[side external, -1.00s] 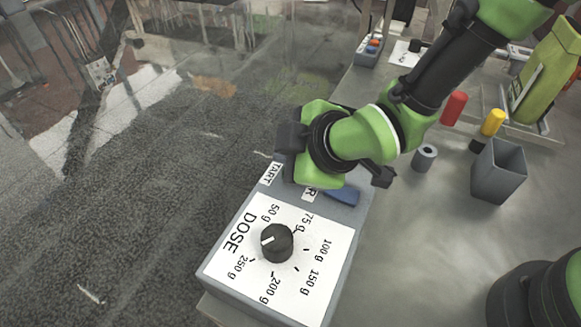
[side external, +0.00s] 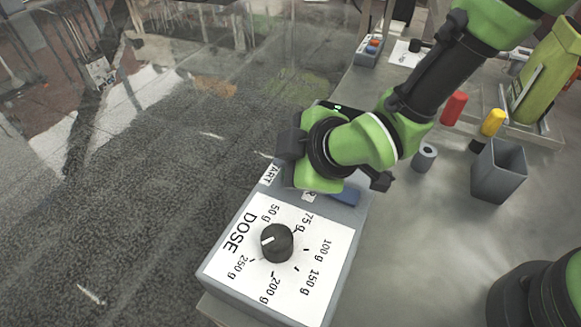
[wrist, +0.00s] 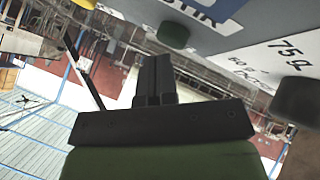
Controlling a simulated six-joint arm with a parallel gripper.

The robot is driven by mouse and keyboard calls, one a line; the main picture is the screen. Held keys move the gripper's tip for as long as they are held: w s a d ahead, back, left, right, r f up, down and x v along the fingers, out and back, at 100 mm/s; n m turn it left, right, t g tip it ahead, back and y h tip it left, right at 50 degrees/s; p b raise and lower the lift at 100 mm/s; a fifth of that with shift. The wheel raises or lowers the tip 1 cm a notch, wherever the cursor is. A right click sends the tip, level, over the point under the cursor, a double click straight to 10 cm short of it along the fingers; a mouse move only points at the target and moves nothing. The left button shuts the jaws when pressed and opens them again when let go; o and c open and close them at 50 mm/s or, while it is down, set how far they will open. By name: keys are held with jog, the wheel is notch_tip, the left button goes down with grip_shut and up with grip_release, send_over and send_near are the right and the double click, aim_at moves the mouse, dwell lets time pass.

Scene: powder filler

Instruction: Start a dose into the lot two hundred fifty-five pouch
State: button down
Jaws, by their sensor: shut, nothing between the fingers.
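The grey dosing panel (side external: 217,277) carries a white DOSE scale and a black dial (side external: 277,242) in the side view. The dial's white pointer faces left, toward the word DOSE. A partly covered label ending in ART (side external: 270,174) is at the panel's far end. My gripper (wrist: 155,60) is shut and empty in the wrist view. Its tips are close to a round green button (wrist: 173,35) on the panel; I cannot tell whether they touch. In the side view my wrist hides the fingers and button. No pouch marked 255 is readable.
A blue piece (side external: 346,195) is beside my wrist on the panel. A lime-green upright object (side external: 548,75) is at the back right.

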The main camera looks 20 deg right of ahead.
jog(key=shift+f, duration=0.4)
dwell(0.3)
jog(key=shift+r, duration=0.85)
jog(key=shift+r, duration=2.5)
